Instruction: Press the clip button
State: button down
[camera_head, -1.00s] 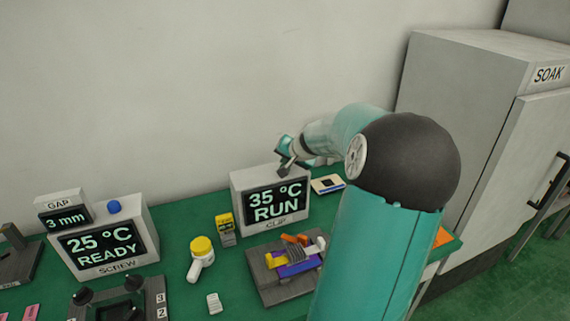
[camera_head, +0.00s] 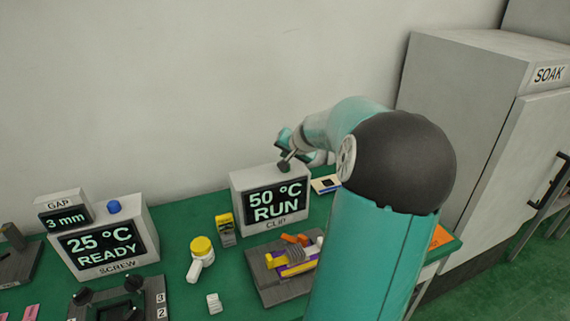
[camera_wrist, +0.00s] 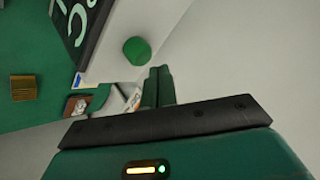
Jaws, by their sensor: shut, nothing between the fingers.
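The clip unit (camera_head: 238,197) is a light grey box with a dark screen reading 50 °C RUN and the label CLIP below it. In the wrist view a round green button (camera_wrist: 137,50) stands on the unit's pale top face. My gripper (camera_head: 284,167) is over the top of the clip unit, pointing down. In the wrist view its dark green fingers (camera_wrist: 158,72) are together and empty, with their tips beside the button and a visible gap in the picture.
The screw unit (camera_head: 140,214) with a blue button (camera_head: 113,207) stands left, reading 25 °C READY. A clip fixture (camera_head: 268,285) with coloured parts sits in front. A tall grey SOAK cabinet (camera_head: 455,95) is at the right.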

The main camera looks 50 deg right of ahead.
jog(key=shift+r, duration=2.45)
jog(key=w+a+r+n+g+y, duration=0.15)
jog(key=a+n, duration=0.25)
jog(key=a, duration=1.1)
jog(key=w+a+r+n, duration=0.1)
jog(key=w+a+n, duration=0.2)
jog(key=a, duration=1.1)
jog(key=s+a+n+y, duration=0.1)
jog(key=s+a+n, duration=0.45)
jog(key=a, duration=0.75)
jog(key=s+a+f, duration=0.1)
jog(key=s+a, duration=0.2)
jog(key=s, duration=0.3)
jog(key=s+a+f+n+g+y, duration=0.1)
jog(key=s+a+f, duration=0.1)
jog(key=s, duration=0.4)
jog(key=shift+a+f, duration=0.2)
jog(key=shift+a, duration=0.35)
